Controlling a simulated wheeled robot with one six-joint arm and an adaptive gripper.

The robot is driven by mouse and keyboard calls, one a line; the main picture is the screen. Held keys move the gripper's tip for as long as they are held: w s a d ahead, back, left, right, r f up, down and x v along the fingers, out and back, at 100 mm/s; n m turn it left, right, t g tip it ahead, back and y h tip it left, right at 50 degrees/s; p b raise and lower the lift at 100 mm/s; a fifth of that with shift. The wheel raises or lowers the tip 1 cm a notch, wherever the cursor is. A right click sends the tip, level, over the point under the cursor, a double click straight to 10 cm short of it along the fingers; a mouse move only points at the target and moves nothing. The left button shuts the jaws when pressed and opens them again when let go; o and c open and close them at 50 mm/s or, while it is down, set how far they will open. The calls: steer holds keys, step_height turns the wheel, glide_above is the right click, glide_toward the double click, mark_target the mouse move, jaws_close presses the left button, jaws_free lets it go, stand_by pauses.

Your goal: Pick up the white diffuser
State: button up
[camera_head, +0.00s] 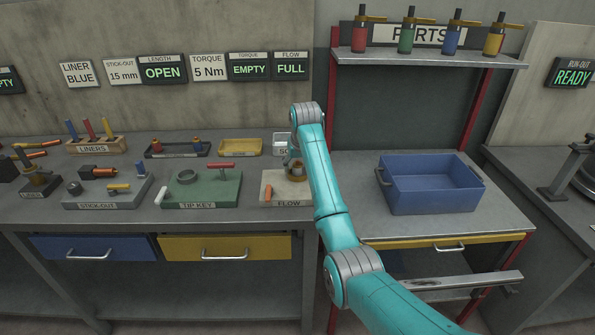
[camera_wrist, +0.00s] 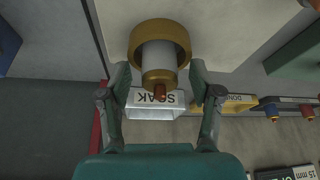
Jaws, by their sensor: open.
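The white diffuser (camera_wrist: 158,55) shows in the wrist view as a short white cylinder. A wide brass ring (camera_wrist: 160,30) is at its upper end, and a brass collar (camera_wrist: 159,78) with a copper-red tip is at its lower end. My gripper (camera_wrist: 160,67) is open, with one finger on each side of the white cylinder and visible gaps to both. I cannot tell how far the fingertips are from it in depth. In the head view my arm covers much of this spot, above the pale FLOW block (camera_head: 288,201); the diffuser is not clearly seen there.
A white SOAK tray (camera_wrist: 150,104) and a yellow tray (camera_wrist: 238,104) are close by. The green TIP KEY block (camera_head: 200,187) with a red-handled tool is left of the FLOW block. A blue bin (camera_head: 432,190) stands on the bench to the right, with free surface around it.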

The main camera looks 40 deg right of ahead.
jaws_close()
steer(key=shift+r, duration=0.1)
